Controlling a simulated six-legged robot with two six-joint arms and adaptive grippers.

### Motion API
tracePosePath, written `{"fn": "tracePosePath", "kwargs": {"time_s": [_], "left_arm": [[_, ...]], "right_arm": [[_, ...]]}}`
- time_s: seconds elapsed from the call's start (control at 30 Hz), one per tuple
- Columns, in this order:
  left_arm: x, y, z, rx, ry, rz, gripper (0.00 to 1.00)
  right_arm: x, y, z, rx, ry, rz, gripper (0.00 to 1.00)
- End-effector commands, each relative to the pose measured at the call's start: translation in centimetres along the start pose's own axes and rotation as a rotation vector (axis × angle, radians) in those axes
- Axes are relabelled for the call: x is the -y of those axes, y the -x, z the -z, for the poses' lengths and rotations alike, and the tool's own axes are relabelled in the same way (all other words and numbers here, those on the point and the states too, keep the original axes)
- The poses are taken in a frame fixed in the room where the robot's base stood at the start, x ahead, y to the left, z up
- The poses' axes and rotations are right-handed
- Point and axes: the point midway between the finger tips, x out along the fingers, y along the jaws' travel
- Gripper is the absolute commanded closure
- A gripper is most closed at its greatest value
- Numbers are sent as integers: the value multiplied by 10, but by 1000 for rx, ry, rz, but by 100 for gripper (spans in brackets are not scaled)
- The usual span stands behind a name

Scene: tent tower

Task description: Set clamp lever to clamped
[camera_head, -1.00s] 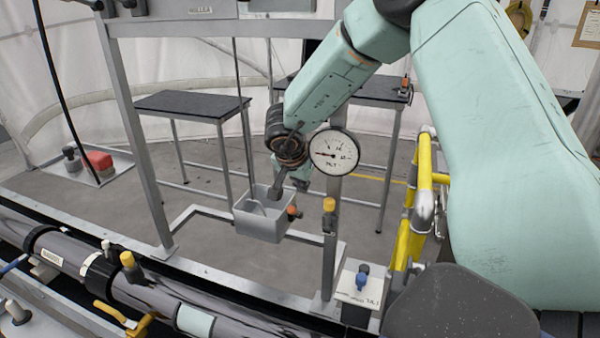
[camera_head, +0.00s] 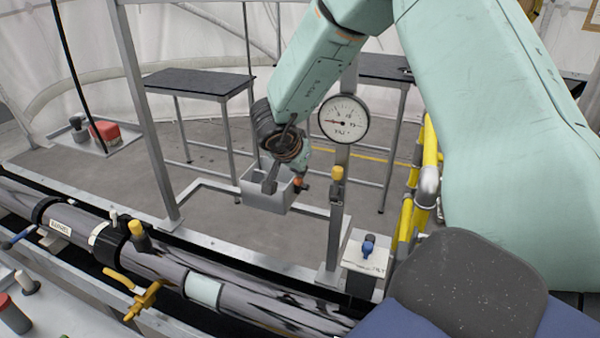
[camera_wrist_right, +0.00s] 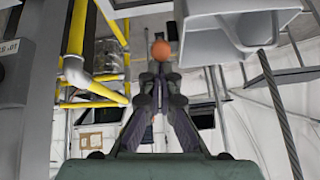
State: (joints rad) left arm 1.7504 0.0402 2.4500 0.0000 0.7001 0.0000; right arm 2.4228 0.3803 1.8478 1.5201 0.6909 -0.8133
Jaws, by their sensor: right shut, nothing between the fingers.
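My right gripper (camera_head: 270,184) points down in front of the small grey box (camera_head: 265,202) on the frame. In the right wrist view its fingers (camera_wrist_right: 160,62) are shut, with nothing between them. An orange ball knob (camera_wrist_right: 161,50) shows at the fingertips; I cannot tell whether they touch. A small orange part (camera_head: 298,183) shows at the box's right side in the head view. No part is clearly labelled as the clamp lever. A yellow lever (camera_head: 120,280) sits at the lower left by the pipe, and a blue-handled lever (camera_head: 368,247) stands on a white box. My left gripper is out of view.
A round gauge (camera_head: 343,119) on a metal post stands right of the gripper. A long grey pipe (camera_head: 165,262) crosses the foreground. Yellow rails (camera_head: 405,232) stand at right. A black-topped table (camera_head: 199,83) stands behind, with open floor between.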

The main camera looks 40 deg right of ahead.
Motion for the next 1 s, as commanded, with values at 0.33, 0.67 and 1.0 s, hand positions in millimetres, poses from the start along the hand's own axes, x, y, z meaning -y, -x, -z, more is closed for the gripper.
{"fn": "tracePosePath", "kwargs": {"time_s": [0.33, 0.67, 1.0], "left_arm": [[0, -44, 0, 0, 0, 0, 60], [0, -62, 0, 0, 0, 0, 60], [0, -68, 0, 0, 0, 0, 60]], "right_arm": [[-1, -4, -16, -179, 7, 37, 100], [-5, -6, -43, -336, 11, 63, 100], [-6, -5, -46, -382, 7, 72, 100]]}}
